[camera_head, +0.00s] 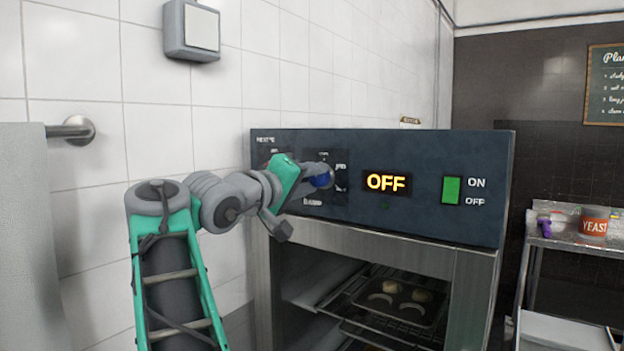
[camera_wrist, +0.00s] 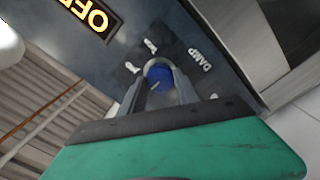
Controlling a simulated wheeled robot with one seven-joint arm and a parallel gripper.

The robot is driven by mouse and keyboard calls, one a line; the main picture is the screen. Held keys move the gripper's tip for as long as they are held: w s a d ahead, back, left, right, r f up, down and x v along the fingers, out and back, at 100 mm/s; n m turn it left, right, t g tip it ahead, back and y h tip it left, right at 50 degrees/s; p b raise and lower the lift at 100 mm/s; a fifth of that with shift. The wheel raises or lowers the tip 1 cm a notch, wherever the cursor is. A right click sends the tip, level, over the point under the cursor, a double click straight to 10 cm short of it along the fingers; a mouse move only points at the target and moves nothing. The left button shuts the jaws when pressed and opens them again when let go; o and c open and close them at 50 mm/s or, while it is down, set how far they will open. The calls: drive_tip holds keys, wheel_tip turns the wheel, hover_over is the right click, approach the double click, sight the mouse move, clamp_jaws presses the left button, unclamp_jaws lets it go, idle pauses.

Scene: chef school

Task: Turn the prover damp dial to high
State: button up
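The blue damp dial (camera_head: 322,180) sits on the dark control panel (camera_head: 425,150) of the prover, left of the lit OFF display (camera_head: 387,182). My gripper (camera_head: 316,178) reaches it from the left. In the wrist view, the dial (camera_wrist: 158,75) lies between the two fingertips of my gripper (camera_wrist: 160,80), which appear to press on its sides. The DAMP label (camera_wrist: 200,58) shows beside the dial. The dial's pointer and most of its markings are too small or covered to read, so its setting is unclear.
A green switch (camera_head: 451,190) marked ON and OFF is at the panel's right. Below, the prover's open front shows a rack with a tray of dough (camera_head: 403,305). A tiled wall (camera_head: 85,180) stands close on the left. A metal shelf (camera_head: 560,240) with a yeast tin (camera_head: 594,222) stands right.

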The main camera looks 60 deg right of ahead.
drive_tip(key=shift+d, duration=0.1)
clamp_jaws()
drive_tip(key=shift+m, duration=0.3)
drive_tip(key=shift+m+b, duration=0.45)
drive_tip(key=shift+m, duration=0.15)
drive_tip(key=m+b, duration=0.1)
drive_tip(key=m, duration=0.3)
drive_tip(key=shift+f+b, duration=0.1)
drive_tip(key=shift+b, duration=0.25)
drive_tip(key=m+b, duration=0.2)
drive_tip(key=m, duration=0.3)
drive_tip(key=shift+m, duration=0.3)
drive_tip(key=m+b, duration=0.2)
drive_tip(key=m, duration=0.4)
drive_tip(key=m+b, duration=0.2)
drive_tip(key=m, duration=0.4)
drive_tip(key=shift+s, duration=0.1)
drive_tip(key=shift+m, duration=0.4)
